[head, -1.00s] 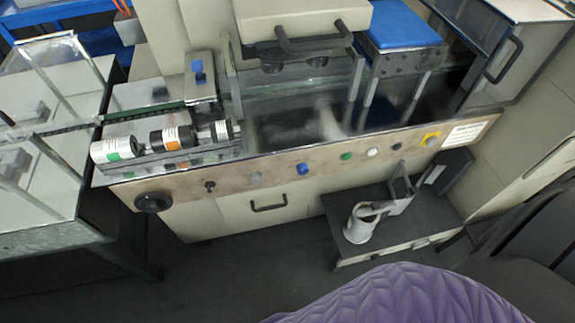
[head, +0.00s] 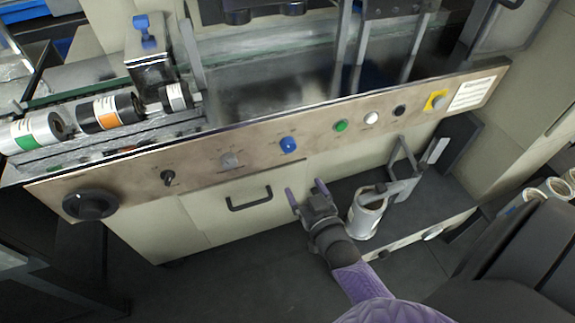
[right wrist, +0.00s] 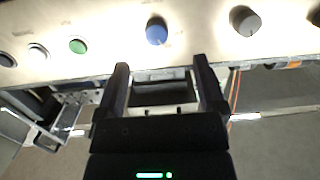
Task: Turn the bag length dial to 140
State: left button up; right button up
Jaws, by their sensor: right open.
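The metal control panel (head: 250,140) has a blue dial (head: 288,145) near its middle and a grey dial (head: 228,160) to its left. The labels are too small to read, so I cannot tell which is the bag length dial or its setting. My right gripper (head: 306,190) is open and empty, a little below the blue dial and apart from it. In the right wrist view the open fingers (right wrist: 162,66) point at the panel, with the blue dial (right wrist: 156,31) beyond the gap and the grey dial (right wrist: 245,20) to the right. My left gripper is out of view.
A large black knob (head: 90,204) and a small black switch (head: 168,177) are at the panel's left. Green (head: 341,126) and white (head: 371,118) buttons are to the right.

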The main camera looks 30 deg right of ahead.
aim_at(290, 149)
jog(key=shift+t+h, duration=0.4)
jog(key=b+x, duration=0.1)
jog(key=x, duration=0.2)
jog(key=b+x, duration=0.1)
jog(key=x, duration=0.2)
jog(key=r+b+x, duration=0.1)
jog(key=x, duration=0.3)
jog(key=shift+d+b, duration=0.25)
jog(key=shift+b, duration=0.15)
jog(key=shift+w+r, duration=0.1)
jog(key=shift+w, duration=0.15)
jog(key=c, duration=1)
grip_shut()
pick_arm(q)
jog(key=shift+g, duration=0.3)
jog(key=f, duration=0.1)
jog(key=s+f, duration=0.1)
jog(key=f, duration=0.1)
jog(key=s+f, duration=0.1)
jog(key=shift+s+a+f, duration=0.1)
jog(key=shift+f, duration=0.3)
